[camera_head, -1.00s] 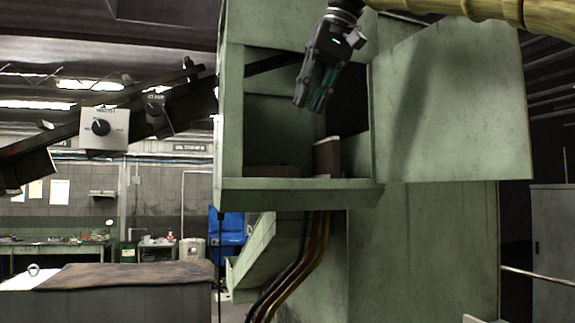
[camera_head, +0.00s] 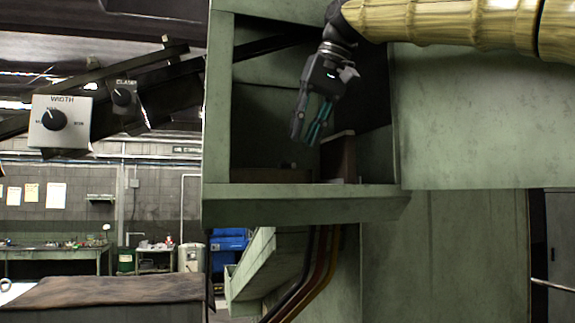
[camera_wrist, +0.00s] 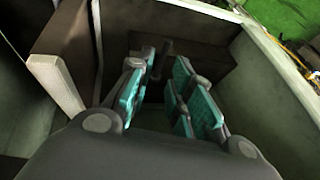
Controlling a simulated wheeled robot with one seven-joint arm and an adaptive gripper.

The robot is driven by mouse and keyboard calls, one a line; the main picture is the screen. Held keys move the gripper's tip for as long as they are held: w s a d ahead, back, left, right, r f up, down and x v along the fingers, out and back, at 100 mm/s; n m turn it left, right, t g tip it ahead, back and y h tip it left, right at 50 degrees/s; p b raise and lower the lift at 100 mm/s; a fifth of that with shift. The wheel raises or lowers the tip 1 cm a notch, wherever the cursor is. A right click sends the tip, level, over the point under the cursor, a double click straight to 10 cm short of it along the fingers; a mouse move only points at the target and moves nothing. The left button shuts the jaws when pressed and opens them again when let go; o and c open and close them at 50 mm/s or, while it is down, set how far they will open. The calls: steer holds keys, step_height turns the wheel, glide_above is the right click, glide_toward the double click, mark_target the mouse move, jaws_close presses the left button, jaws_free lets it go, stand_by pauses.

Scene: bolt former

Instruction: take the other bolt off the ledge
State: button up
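My gripper (camera_head: 306,139) hangs inside the open green cabinet with its fingers pointing down. It is open and empty, with teal pads facing each other in the wrist view (camera_wrist: 166,90). A small dark upright shape (camera_wrist: 165,52), which looks like a bolt, stands beyond the fingertips, roughly in line with the gap between them. It stands at a dark brown ledge (camera_wrist: 210,42), which also shows low in the cabinet in the head view (camera_head: 262,175). No bolt can be made out in the head view.
A brown upright block with a pale edge (camera_head: 338,158) stands just right of my gripper, left in the wrist view (camera_wrist: 66,55). The cabinet's front sill (camera_head: 300,208) and side walls enclose the space. The green door panel (camera_head: 480,120) is at the right.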

mark_target(288, 165)
steer(key=p+x, duration=0.1)
steer(key=x, duration=0.4)
steer(key=shift+a, duration=0.1)
steer(key=shift+w+f, duration=0.15)
steer(key=shift+f, duration=0.05)
steer(key=shift+s+r, duration=0.1)
steer(key=shift+s, duration=0.3)
steer(key=shift+a, duration=0.1)
steer(key=c, duration=0.3)
steer(key=shift+w, duration=0.15)
jaws_close()
